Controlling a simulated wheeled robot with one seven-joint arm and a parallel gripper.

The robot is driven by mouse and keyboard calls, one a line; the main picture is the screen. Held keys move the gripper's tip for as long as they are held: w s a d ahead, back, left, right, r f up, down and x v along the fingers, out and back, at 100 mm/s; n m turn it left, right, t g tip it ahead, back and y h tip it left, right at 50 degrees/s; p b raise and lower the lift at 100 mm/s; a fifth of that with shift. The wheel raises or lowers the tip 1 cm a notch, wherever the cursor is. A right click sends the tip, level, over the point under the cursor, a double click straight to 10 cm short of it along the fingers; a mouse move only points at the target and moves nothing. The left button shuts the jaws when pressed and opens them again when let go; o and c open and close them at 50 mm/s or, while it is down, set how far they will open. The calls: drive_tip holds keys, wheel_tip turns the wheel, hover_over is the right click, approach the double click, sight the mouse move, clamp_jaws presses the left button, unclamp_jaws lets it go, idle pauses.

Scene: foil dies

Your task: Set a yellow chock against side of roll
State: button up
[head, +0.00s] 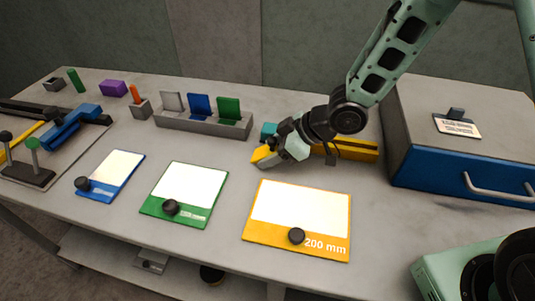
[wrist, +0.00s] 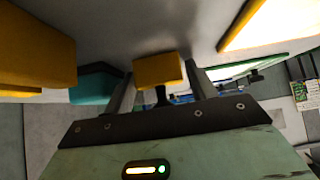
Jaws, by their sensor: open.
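A small yellow block (head: 264,156), which looks like the chock, sits on the table at the tip of my gripper (head: 278,152). In the wrist view the yellow block (wrist: 158,70) is between the two open fingers of my gripper (wrist: 160,84), with a gap visible at the right finger. A dark knob or stem shows below the block. A larger yellow piece (head: 358,150) lies behind and right of my gripper, partly hidden by it. A teal piece (head: 268,131) stands just behind the gripper; it also shows in the wrist view (wrist: 95,85). I cannot tell which thing is the roll.
Blue (head: 112,176), green (head: 185,195) and yellow-orange (head: 300,252) framed plates with black knobs lie along the front. A grey rack (head: 200,122) holds upright plates behind. A blue-fronted box (head: 440,180) stands at the right. Bare table lies between the rack and plates.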

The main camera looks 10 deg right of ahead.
drive_tip(key=shift+c, duration=0.3)
drive_tip(key=c, duration=0.8)
drive_tip(key=shift+r, duration=0.15)
